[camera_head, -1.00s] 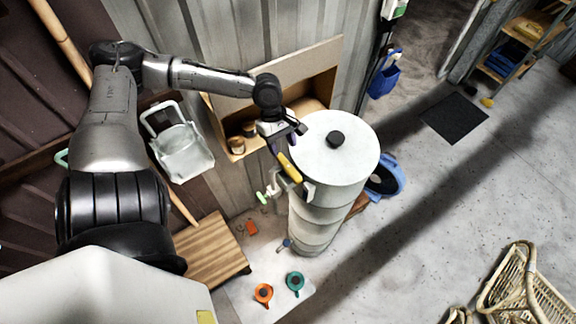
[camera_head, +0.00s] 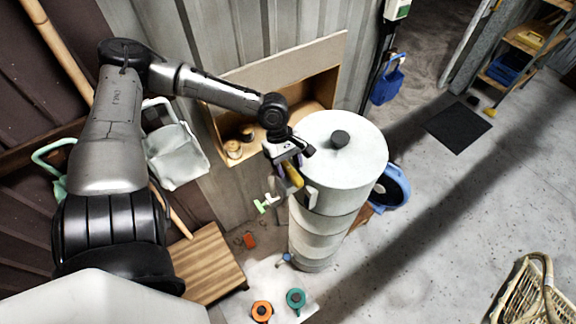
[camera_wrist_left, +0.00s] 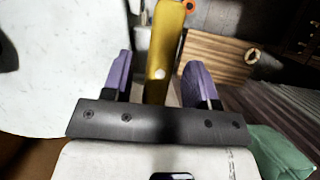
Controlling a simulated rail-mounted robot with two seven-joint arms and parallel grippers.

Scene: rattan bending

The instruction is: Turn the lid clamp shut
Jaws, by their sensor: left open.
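The lid clamp has a yellow handle (camera_head: 294,175) at the left side of the tall white cylinder (camera_head: 325,225). In the left wrist view the yellow handle (camera_wrist_left: 163,45) stands between the two purple fingers. The round white lid (camera_head: 355,165) with a black knob (camera_head: 340,138) lies on top of the cylinder. My left gripper (camera_head: 288,165) is open with its fingers on either side of the handle; whether they touch it is not clear. It also shows in the left wrist view (camera_wrist_left: 160,85). My right gripper is not in view.
A wooden box shelf (camera_head: 235,150) is behind the cylinder. A green-and-white valve (camera_head: 266,204) sits left of it. Orange (camera_head: 261,311) and teal (camera_head: 296,298) round items lie below. A blue-rimmed round thing (camera_head: 396,187) stands at right.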

